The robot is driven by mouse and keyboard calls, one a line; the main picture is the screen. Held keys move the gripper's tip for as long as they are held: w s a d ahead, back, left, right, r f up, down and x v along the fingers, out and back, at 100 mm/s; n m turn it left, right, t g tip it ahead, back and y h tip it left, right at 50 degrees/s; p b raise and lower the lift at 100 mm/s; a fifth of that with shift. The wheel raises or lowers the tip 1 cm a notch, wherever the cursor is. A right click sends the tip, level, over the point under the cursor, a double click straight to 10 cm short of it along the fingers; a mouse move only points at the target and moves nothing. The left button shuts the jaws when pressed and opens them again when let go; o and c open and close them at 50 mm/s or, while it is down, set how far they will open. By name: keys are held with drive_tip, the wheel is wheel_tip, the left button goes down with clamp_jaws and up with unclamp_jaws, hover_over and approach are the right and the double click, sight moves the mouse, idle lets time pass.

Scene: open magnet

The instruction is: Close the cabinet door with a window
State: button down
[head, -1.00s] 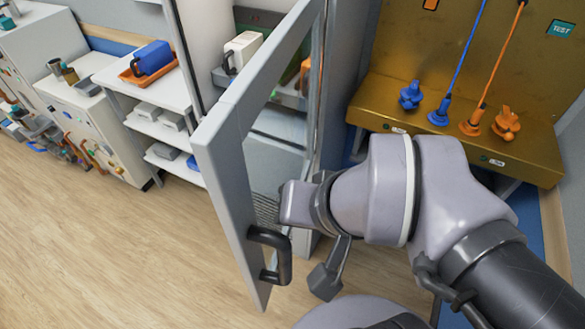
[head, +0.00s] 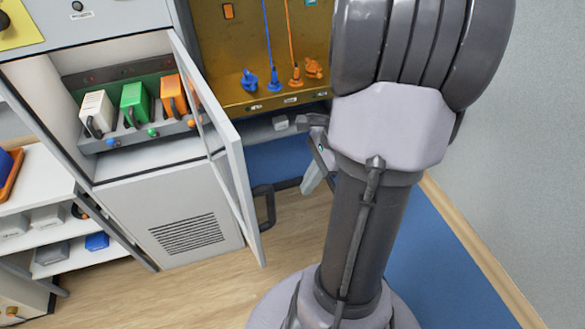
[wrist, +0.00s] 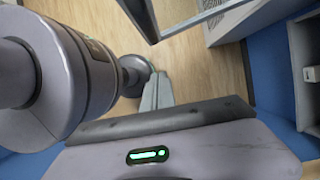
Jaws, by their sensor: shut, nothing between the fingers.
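The cabinet door with a window (head: 238,165) stands open, swung outward from its cabinet (head: 165,215). Its dark handle (head: 267,205) is on the outer face near the free edge. My gripper (head: 309,188) is to the right of the door, apart from the handle, and partly hidden behind my arm. In the wrist view my gripper (wrist: 158,78) shows shut and empty, with bare floor beyond it. The door also shows there at the top (wrist: 180,26), clear of the fingers.
Inside the cabinet a shelf holds white (head: 97,113), green (head: 137,105) and orange (head: 174,97) modules. A yellow-brown panel (head: 225,60) with blue and orange plugs stands behind the door. White shelving (head: 40,195) is at left. Open floor (head: 190,285) lies in front.

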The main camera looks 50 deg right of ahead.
drive_tip(key=w+a+f+b, duration=0.1)
drive_tip(key=w+a+f, duration=0.2)
drive_tip(key=a+f, duration=0.1)
drive_tip(key=shift+a+f+b, duration=0.25)
drive_tip(key=shift+a+b, duration=0.05)
drive_tip(key=shift+a, duration=0.4)
drive_tip(key=shift+s+a, duration=0.1)
